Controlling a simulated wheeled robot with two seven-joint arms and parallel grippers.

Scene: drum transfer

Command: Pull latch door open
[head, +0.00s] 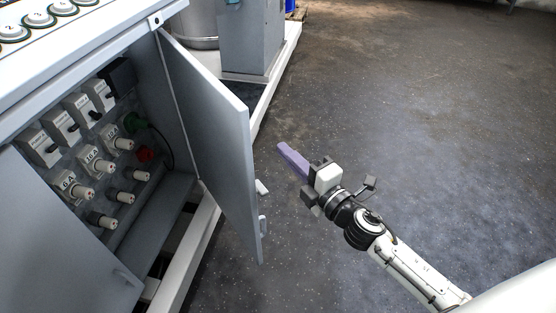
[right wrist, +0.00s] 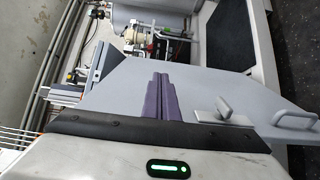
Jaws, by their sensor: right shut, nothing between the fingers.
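The grey latch door (head: 215,135) of the cabinet stands swung open, with the inside of the cabinet showing. A small latch (head: 262,187) and a pull handle (head: 263,226) sit near its free edge. My right gripper (head: 282,148) is to the right of the door, its purple fingers shut with nothing between them. In the right wrist view the shut fingers (right wrist: 162,80) lie in front of the door panel (right wrist: 120,85), with the latch (right wrist: 222,108) and handle (right wrist: 295,119) to their right. I cannot tell whether the fingers touch the door. My left gripper is not in view.
Inside the cabinet are several breakers (head: 62,124) and fuses (head: 97,157). A second door (head: 55,255) is at the lower left. A grey column (head: 250,40) stands on a white base behind. The floor (head: 430,110) to the right is clear.

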